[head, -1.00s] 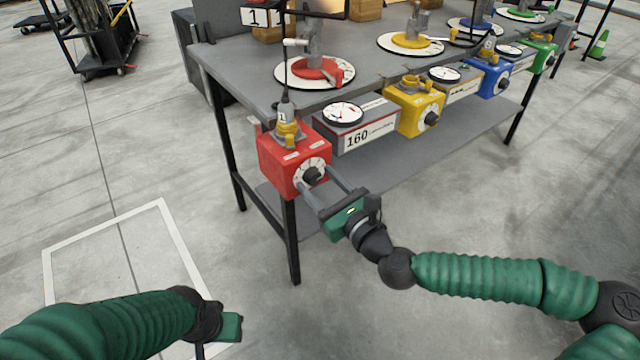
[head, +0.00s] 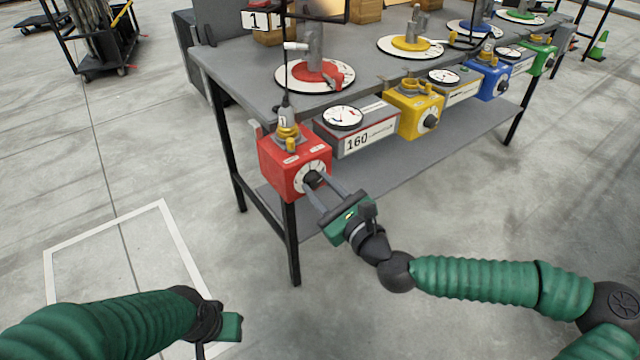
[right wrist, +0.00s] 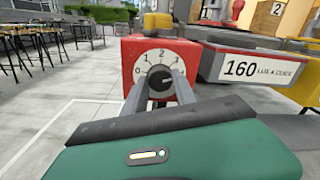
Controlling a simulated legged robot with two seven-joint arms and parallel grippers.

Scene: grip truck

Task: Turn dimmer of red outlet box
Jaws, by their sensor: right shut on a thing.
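The red outlet box (head: 283,168) is fixed at the near left corner of the table, with a grey and yellow plug on top. Its front has a white dial with a black dimmer knob (head: 312,179). My right gripper (head: 318,183) reaches it from the lower right, with its fingers closed on the two sides of the knob. In the right wrist view the red box (right wrist: 185,55) and the numbered dial face me, and the fingers meet the knob (right wrist: 160,84). The knob's pointer is partly hidden. My left gripper (head: 228,328) is low at the left, only partly visible, away from the box.
A grey box marked 160 with a round gauge (head: 343,117) stands just right of the red box. Yellow (head: 415,108), blue (head: 487,76) and green (head: 543,57) outlet boxes line the table edge (head: 228,75) further right. The floor in front is clear.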

